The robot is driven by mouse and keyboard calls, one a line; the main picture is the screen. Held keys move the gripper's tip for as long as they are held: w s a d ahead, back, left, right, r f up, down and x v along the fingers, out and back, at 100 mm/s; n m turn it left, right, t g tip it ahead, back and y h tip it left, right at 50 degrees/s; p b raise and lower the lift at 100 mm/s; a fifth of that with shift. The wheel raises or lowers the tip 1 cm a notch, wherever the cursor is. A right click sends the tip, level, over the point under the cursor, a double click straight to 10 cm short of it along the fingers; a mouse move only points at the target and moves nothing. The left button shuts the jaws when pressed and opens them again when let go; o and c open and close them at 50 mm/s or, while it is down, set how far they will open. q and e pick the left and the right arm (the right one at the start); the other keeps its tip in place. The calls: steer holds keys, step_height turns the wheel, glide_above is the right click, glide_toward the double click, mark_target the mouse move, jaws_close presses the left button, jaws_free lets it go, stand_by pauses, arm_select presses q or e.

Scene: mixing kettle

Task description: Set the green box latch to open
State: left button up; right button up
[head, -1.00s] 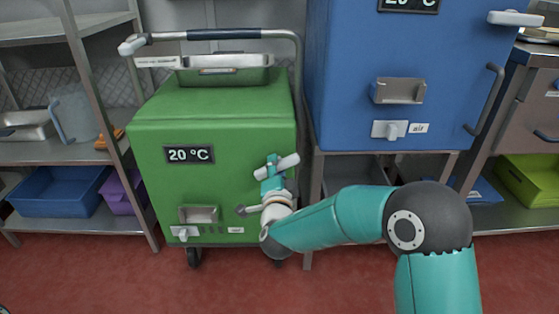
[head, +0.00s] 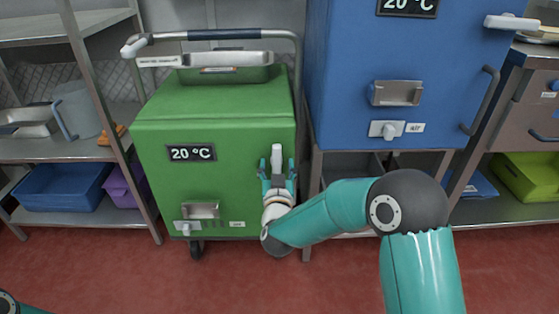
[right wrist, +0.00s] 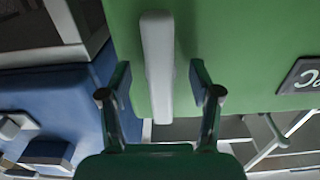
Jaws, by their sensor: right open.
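The green box (head: 225,145) stands on wheels left of centre in the head view. Its latch (head: 277,155) is a pale bar at the right of the front face and stands upright. In the right wrist view the latch (right wrist: 157,65) is a long light bar against the green face. My right gripper (head: 277,174) is open just below the latch's upper end. In the right wrist view its fingers (right wrist: 160,82) stand on either side of the bar, with gaps showing. The latch's lower part is hidden by the gripper in the head view. My left gripper is out of view.
A blue box (head: 410,70) stands close to the right on a metal stand. A metal push handle (head: 215,34) and a tray (head: 226,70) are above the green box. A shelf with a blue bin (head: 62,187) stands at left. The red floor (head: 200,285) in front is clear.

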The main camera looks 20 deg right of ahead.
steer(key=b+v, duration=0.2)
steer(key=v, duration=0.5)
steer(key=shift+r, duration=0.15)
stand_by(0.3)
